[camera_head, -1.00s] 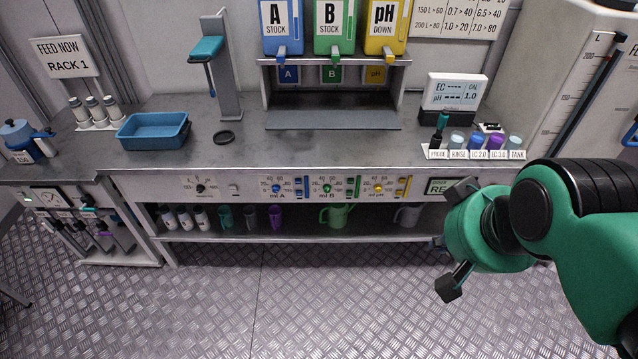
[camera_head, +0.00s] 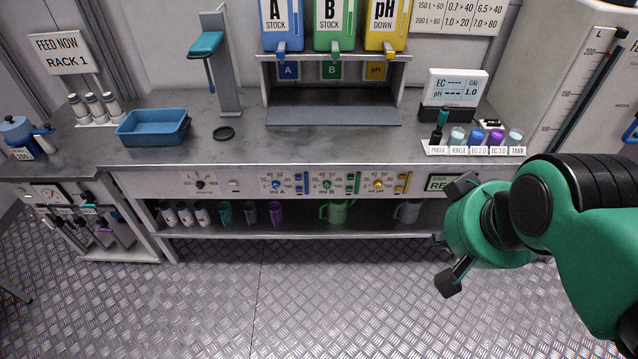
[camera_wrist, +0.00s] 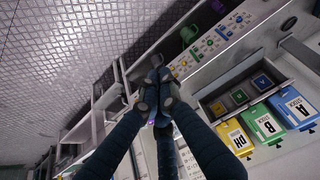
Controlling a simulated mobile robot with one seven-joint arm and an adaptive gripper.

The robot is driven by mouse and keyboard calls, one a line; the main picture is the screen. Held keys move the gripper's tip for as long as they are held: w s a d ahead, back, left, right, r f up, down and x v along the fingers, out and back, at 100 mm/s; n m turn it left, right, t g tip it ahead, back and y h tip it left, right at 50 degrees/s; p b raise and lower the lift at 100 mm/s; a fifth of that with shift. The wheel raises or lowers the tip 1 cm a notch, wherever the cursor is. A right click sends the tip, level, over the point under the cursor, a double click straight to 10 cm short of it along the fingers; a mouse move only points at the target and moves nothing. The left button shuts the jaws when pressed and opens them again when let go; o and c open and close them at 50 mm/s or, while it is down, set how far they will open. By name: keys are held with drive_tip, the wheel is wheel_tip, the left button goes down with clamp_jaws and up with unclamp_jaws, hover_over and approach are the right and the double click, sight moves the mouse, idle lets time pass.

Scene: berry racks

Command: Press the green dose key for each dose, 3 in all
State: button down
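The dosing panel (camera_head: 310,185) runs along the bench front in the head view. Its B section has a round green knob (camera_head: 327,185) and green upright parts, where a green key (camera_head: 357,183) seems to sit beside a scale; its exact shape is too small to tell. A blue section is to its left and a yellow one to its right. My gripper (camera_head: 445,240) hangs in front of the panel's right end, apart from it. In the wrist view my gripper's dark fingertips (camera_wrist: 155,88) come together with nothing clear held. The panel (camera_wrist: 215,40) shows beyond them.
Blue (camera_head: 282,25), green (camera_head: 333,25) and yellow (camera_head: 386,25) stock containers stand above an alcove. A lit green display (camera_head: 452,183) sits near my gripper. Cups and jugs fill the shelf below. The floor (camera_head: 330,300) in front is clear.

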idle(0.4)
drive_tip(key=w+d+f+n+t, duration=0.1)
drive_tip(key=w+f+n, duration=0.15)
drive_tip(key=w, duration=0.75)
drive_tip(key=w+d+f+n, duration=0.1)
drive_tip(key=w+n, duration=0.2)
drive_tip(key=w, duration=0.7)
drive_tip(key=w+f+n+t+p, duration=0.1)
drive_tip(key=w+f+n, duration=0.2)
drive_tip(key=w+f, duration=0.4)
drive_tip(key=w+f+n, duration=0.4)
drive_tip(key=w, duration=0.5)
drive_tip(key=w+a+f+n+t+y, duration=0.1)
drive_tip(key=w+a+f+n, duration=0.2)
drive_tip(key=f, duration=0.5)
drive_tip(key=w+a+f+n, duration=0.1)
drive_tip(key=w+f+n, duration=0.2)
drive_tip(key=w+f, duration=0.35)
drive_tip(key=a+f+n+y, duration=0.1)
drive_tip(key=a+f+n, duration=0.2)
drive_tip(key=f, duration=0.7)
drive_tip(key=a+f+n+y+p, duration=0.1)
drive_tip(key=a+f+n, duration=0.1)
drive_tip(key=f, duration=0.9)
drive_tip(key=shift+s+a+n+y, duration=0.25)
drive_tip(key=shift+a+n+y, duration=0.15)
drive_tip(key=shift+n, duration=0.35)
drive_tip(key=shift+w+p, duration=0.2)
drive_tip(key=shift+p, duration=0.1)
